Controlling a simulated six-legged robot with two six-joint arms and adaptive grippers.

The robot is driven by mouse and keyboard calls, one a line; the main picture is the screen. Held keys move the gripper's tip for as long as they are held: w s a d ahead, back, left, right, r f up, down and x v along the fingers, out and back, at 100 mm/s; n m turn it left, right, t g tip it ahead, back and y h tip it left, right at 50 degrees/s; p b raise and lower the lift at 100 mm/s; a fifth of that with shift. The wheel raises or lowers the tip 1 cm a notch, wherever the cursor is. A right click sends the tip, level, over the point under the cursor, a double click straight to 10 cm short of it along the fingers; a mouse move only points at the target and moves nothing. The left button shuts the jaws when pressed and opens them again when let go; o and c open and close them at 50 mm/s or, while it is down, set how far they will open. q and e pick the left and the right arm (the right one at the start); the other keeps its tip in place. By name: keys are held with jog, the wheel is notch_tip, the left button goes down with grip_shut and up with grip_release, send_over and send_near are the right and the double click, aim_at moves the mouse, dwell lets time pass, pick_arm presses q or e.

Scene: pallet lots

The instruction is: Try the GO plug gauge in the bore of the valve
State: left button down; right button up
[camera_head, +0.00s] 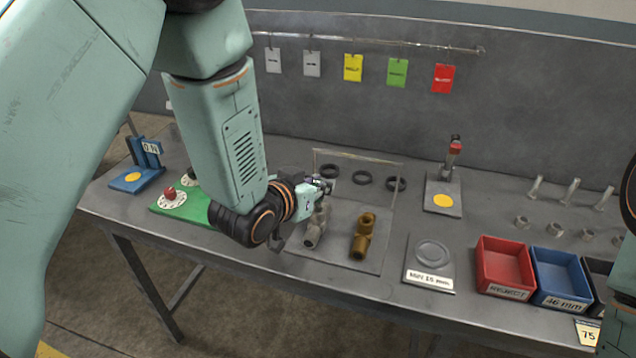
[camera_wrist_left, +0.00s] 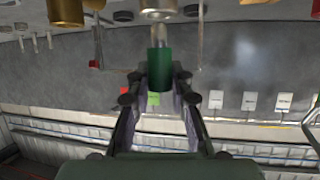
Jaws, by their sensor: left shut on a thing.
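In the left wrist view, my left gripper (camera_wrist_left: 158,95) is shut on the green handle of a plug gauge (camera_wrist_left: 159,68). The gauge's pale metal pin points at the grey valve (camera_wrist_left: 158,6) and meets its end. I cannot tell how far the pin is inside the bore. The brass valve (camera_wrist_left: 65,10) is beside it, apart from the gauge. My right gripper is out of view; only part of that arm shows.
A green stand (camera_head: 180,203) with a red knob is left of my left arm. Black rings (camera_head: 362,177) lie behind the valves. A labelled plate (camera_head: 430,275), a red bin (camera_head: 504,262) and a blue bin (camera_head: 560,275) stand to the right. Coloured tags (camera_head: 397,73) hang behind.

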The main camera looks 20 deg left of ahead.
pick_arm(q)
jog(key=shift+f+b, duration=0.85)
jog(key=shift+f, duration=0.55)
jog(key=shift+r, duration=0.15)
jog(key=shift+r+p, duration=2.45)
jog(key=shift+r, duration=0.1)
